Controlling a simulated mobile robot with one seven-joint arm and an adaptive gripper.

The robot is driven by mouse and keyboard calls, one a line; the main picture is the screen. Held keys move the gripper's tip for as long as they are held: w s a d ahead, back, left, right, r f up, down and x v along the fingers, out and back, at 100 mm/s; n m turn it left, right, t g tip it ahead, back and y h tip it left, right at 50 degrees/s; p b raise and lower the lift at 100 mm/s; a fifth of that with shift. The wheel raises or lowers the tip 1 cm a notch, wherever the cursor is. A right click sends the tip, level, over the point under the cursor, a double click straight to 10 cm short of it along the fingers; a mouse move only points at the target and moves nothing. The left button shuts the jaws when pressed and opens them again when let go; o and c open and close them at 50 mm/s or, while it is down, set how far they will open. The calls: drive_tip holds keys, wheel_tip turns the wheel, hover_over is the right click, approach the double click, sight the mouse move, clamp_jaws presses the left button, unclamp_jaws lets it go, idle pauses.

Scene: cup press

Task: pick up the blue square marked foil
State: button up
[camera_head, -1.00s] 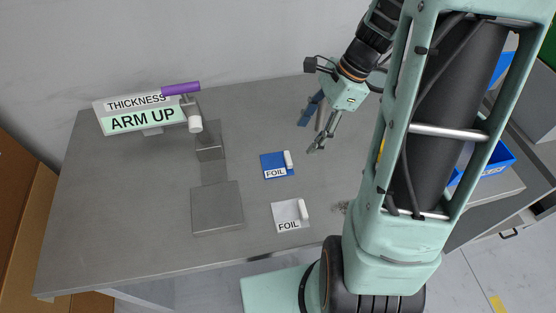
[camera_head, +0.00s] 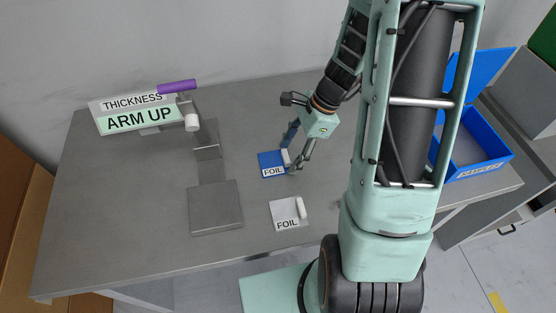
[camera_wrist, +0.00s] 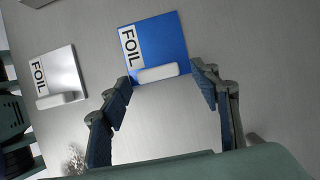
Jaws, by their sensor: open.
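The blue square foil (camera_head: 269,161) lies flat on the table, with a white FOIL label and a white cylindrical tab on its edge. It also shows in the wrist view (camera_wrist: 165,45), ahead of my gripper. My gripper (camera_head: 292,157) is at the right edge of the blue foil in the head view, and it hides a little of that side. In the wrist view my gripper (camera_wrist: 163,80) is open, with its fingers to either side of the white tab (camera_wrist: 157,73). Nothing is held. I cannot tell the exact height of the fingertips above the table.
A silver FOIL square (camera_head: 287,213) with a white tab lies nearer the front. A press with a square plate (camera_head: 215,206) and a purple handle (camera_head: 177,86) stands left, beside a THICKNESS / ARM UP sign (camera_head: 137,117). An open blue box (camera_head: 476,150) sits at right.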

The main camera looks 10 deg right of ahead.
sight(284, 157)
drive_tip(key=shift+c, duration=0.4)
drive_tip(key=c, duration=1)
drive_tip(key=shift+r, duration=0.1)
drive_tip(key=shift+r+p, duration=0.45)
drive_tip(key=shift+p, duration=0.05)
wheel_tip(284, 157, up, 3)
drive_tip(key=p, duration=0.2)
drive_tip(key=shift+s+p, duration=0.15)
drive_tip(key=shift+p, duration=0.15)
drive_tip(key=s+r, duration=0.3)
drive_tip(key=s, duration=0.1)
drive_tip(key=s+r, duration=0.3)
drive_tip(key=s, duration=0.2)
drive_tip(key=s+r, duration=0.2)
drive_tip(key=s, duration=0.2)
drive_tip(key=shift+s+a+r, duration=0.1)
drive_tip(key=shift+s+r, duration=0.2)
drive_tip(key=shift+r, duration=0.1)
